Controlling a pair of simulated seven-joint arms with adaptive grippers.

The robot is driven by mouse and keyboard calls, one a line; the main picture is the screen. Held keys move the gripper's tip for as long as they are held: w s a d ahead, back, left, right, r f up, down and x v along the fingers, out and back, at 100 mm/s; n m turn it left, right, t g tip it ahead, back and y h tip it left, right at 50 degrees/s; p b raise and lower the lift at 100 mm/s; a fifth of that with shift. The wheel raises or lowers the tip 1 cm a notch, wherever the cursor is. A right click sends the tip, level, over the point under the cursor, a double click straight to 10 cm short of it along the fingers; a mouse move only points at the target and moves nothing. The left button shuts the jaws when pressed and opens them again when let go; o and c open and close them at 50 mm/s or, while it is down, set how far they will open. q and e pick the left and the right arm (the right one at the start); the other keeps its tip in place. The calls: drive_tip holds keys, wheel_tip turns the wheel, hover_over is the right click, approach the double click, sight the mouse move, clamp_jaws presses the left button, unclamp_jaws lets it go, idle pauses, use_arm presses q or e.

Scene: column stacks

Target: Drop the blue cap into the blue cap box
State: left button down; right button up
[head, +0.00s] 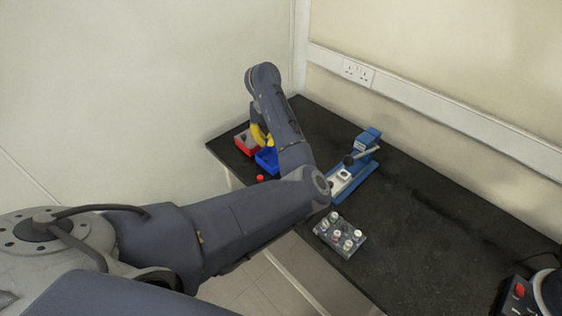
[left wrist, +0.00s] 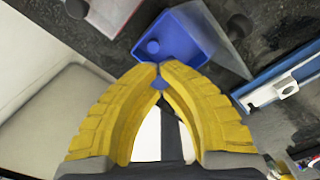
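The blue cap box (head: 267,161) is an open blue tray near the table's far left edge. My left gripper (head: 266,142) has yellow fingers and is over the box area. In the left wrist view its fingertips (left wrist: 159,69) close together on a small blue piece, the blue cap (left wrist: 160,83), mostly hidden between them. The height above the box is hard to tell. My right gripper is not in view.
A red box (head: 246,144) stands beside the blue one. A red cap (head: 260,178) is near the table's edge. A blue lever device (head: 362,160) stands to the right. A rack with several capped vials (head: 340,236) is nearer. The table's right middle is clear.

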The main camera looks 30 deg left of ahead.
use_arm(q)
drive_tip(key=shift+f, duration=2.85)
drive_tip(key=c, duration=1.5)
unclamp_jaws()
drive_tip(key=shift+r, duration=6)
